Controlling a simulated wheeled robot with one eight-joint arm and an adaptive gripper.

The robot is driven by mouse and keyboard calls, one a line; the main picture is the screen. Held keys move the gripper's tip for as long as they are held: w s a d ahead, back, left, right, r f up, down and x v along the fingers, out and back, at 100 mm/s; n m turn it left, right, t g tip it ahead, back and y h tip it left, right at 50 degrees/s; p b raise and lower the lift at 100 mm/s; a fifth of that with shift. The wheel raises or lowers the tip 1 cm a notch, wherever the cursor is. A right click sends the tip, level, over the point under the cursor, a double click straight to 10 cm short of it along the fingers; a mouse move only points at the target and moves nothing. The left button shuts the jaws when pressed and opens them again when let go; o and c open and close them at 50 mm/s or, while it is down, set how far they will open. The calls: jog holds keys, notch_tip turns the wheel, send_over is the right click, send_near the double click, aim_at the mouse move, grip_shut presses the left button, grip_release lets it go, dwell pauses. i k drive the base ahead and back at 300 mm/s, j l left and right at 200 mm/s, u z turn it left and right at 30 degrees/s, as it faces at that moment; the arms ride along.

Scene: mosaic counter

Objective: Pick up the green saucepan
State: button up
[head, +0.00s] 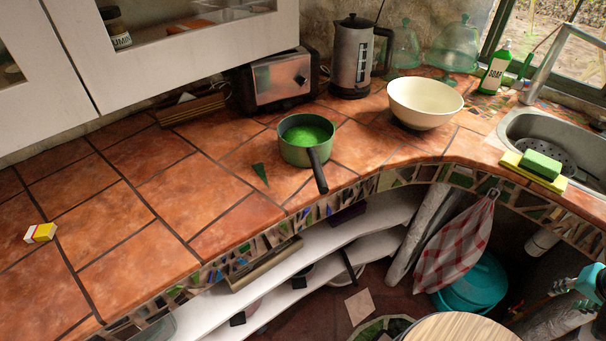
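The green saucepan (307,141) stands upright on the terracotta tiled counter (160,190), near its front edge. Its inside is bright green. My gripper (572,287) shows in part at the right edge of the head view, teal and black, below the counter level and far to the right of the saucepan. It does not touch the saucepan. The picture cuts it off, so whether it is open or shut does not show.
A cream bowl (424,104) stands right of the saucepan, with a kettle (351,58) and toaster (277,82) behind. A small yellow box (40,233) lies far left. White cabinets (170,38) overhang the back. A round wooden top (455,329) is below. The counter's left part is mostly clear.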

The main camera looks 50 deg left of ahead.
aim_at(306, 139)
jog(key=k+l+u, duration=0.1)
jog(key=u, duration=0.35)
jog(key=k+l+u, duration=0.1)
jog(key=u, duration=0.35)
jog(key=k+u, duration=0.1)
jog(key=u, duration=1)
jog(key=k+j+u, duration=0.2)
jog(key=u, duration=0.2)
jog(key=k+j+u, duration=0.15)
jog(key=j+u, duration=0.15)
jog(key=u, duration=0.15)
